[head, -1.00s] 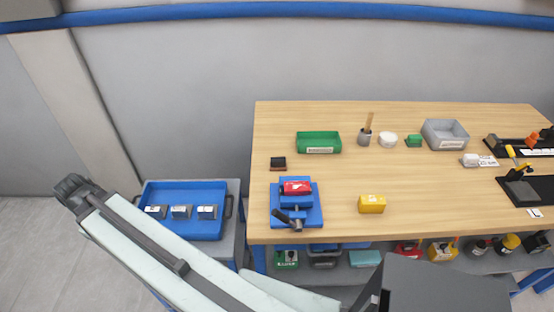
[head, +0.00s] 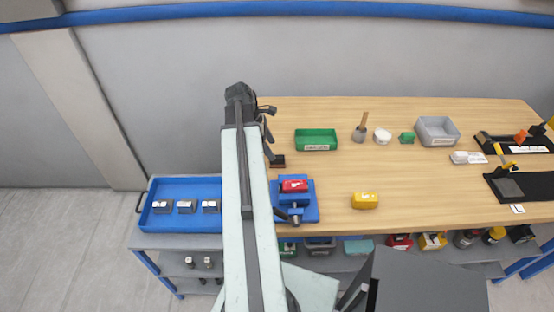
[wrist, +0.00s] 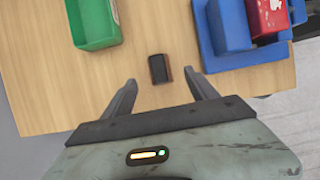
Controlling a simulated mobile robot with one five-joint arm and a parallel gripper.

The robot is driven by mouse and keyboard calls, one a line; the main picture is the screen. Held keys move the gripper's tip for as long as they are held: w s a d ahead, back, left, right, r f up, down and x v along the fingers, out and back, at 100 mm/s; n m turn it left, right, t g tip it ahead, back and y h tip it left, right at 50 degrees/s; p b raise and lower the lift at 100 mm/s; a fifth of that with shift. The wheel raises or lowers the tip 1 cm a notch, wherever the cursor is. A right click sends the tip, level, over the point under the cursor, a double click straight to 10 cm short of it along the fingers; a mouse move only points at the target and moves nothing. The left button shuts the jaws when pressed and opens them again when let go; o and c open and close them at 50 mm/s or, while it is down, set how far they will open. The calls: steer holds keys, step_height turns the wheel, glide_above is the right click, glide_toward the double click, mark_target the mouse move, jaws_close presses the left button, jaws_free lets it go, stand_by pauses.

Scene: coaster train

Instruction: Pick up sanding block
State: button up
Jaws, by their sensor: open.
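The sanding block, a small dark block with a brown edge, lies on the wooden table. It shows in the wrist view (wrist: 158,68), and partly behind my gripper in the head view (head: 278,161). My gripper (wrist: 160,78) is open and empty. In the wrist view the block appears between and just beyond the fingertips, with bare wood on both sides of it. In the head view my gripper (head: 268,132) is at the table's left edge, close to the block. I cannot tell its exact height above the table.
A green bin (wrist: 92,22) lies to one side of the block and a blue vise (wrist: 235,32) holding a red part to the other. A yellow block (head: 364,201) sits right of the vise. A blue tray (head: 187,188) stands at the left.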

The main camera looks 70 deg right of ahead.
mark_target(277, 156)
steer(key=b+x, duration=0.4)
steer(key=x, duration=0.1)
steer(key=b+x, duration=0.2)
steer(key=shift+w+f+b, duration=0.15)
steer(key=shift+f+b, duration=0.15)
steer(key=shift+f, duration=0.1)
steer(key=shift+r, duration=0.2)
steer(key=shift+d, duration=0.1)
jaws_close()
step_height(277, 156, up, 10)
steer(key=p, duration=1)
steer(key=shift+r+p, duration=0.15)
steer(key=shift+p, duration=0.2)
